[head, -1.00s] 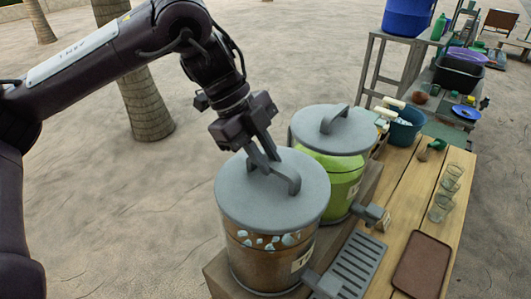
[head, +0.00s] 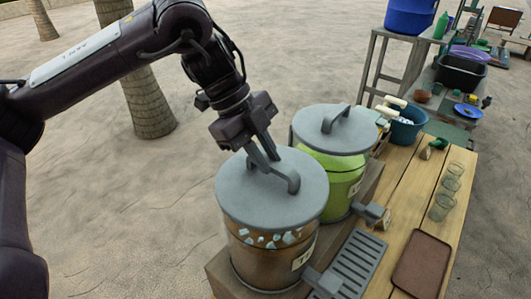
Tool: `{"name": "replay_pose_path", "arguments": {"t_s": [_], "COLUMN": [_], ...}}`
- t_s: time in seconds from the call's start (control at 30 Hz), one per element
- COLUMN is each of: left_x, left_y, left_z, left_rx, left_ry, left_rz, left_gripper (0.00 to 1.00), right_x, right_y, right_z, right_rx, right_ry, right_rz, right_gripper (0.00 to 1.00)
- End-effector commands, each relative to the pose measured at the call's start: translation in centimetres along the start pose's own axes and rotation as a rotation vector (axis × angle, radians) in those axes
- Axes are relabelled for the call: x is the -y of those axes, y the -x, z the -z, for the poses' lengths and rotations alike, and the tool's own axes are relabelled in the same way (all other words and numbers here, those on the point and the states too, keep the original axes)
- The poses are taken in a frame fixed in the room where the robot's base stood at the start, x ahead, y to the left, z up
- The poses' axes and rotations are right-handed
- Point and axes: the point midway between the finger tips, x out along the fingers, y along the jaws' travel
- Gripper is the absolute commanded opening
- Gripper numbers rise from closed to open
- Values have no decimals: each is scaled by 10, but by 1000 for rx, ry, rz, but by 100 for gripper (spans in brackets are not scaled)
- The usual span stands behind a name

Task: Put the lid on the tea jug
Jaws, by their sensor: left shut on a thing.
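The tea jug (head: 262,262) is a see-through round container of brown liquid with ice, with a tap and a label partly reading "TE". It stands upright at the near left of the wooden table. A grey lid (head: 247,198) with an arched handle sits over its top. It looks level, and I cannot tell whether it is fully seated. My left gripper (head: 266,166) is above the lid, shut on its handle. My right gripper is not in view.
A second jug (head: 340,180) with green liquid and its own grey lid (head: 335,129) stands just behind to the right. A drip grate (head: 357,262), brown tray (head: 423,265), glasses (head: 442,207) and blue bucket (head: 405,127) are on the table (head: 395,200).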

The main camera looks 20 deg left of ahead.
Motion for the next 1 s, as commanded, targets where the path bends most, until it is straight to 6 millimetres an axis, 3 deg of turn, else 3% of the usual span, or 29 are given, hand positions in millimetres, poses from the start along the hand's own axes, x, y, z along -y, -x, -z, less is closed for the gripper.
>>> {"name": "replay_pose_path", "arguments": {"t_s": [0.43, 0.47, 0.63, 0.83, 1.0], "left_x": [-1, -1, -1, -1, -2], "left_y": [-7, -7, -6, -6, -6], "left_z": [-3, -3, -3, -3, -3], "left_rx": [-1, 0, 0, 0, 0], "left_ry": [0, 0, 0, 0, 0], "left_rz": [0, 0, 0, 0, -1], "left_gripper": [0, 18, 41, 42, 63], "right_x": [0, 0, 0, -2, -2], "right_y": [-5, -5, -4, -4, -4], "right_z": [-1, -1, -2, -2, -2], "right_rx": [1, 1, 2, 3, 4], "right_ry": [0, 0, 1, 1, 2], "right_rz": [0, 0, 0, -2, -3], "right_gripper": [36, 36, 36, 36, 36]}}
